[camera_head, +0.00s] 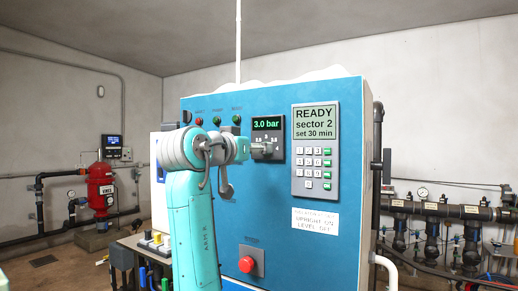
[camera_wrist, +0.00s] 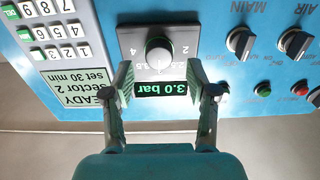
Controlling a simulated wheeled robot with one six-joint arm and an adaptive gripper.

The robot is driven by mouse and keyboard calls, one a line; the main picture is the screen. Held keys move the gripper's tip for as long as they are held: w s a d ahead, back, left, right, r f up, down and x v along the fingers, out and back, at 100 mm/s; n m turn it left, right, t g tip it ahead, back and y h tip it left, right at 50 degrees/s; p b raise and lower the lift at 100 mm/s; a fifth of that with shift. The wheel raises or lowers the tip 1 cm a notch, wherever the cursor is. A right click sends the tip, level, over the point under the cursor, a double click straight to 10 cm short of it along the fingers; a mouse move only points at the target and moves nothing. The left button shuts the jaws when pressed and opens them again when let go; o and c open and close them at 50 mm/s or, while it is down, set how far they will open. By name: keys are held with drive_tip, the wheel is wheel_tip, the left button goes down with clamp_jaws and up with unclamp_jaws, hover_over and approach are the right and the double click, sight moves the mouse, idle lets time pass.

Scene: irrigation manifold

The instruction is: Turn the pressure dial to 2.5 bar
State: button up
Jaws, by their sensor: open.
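The pressure dial (camera_wrist: 158,54) is a round pale knob on a grey plate, upside down in the wrist view. Scale figures surround it, with 2 and 4 readable. The green display (camera_wrist: 167,88) beside it reads 3.0 bar; in the head view the display (camera_head: 267,123) reads the same. My gripper (camera_wrist: 160,77) is open, its two fingers apart on either side of the plate between knob and display, with nothing between them. Contact with the knob cannot be told.
The blue cabinet (camera_head: 230,200) carries a keypad panel (camera_head: 316,150) reading READY, sector 2, set 30 min, right of the dial. A red button (camera_head: 251,263) sits low. Black selector knobs (camera_wrist: 239,42) are beside the dial. A red tank (camera_head: 101,185) stands far left.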

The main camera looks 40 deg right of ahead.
drive_tip(key=shift+x, duration=1.25)
clamp_jaws()
drive_tip(key=shift+n, duration=4.3)
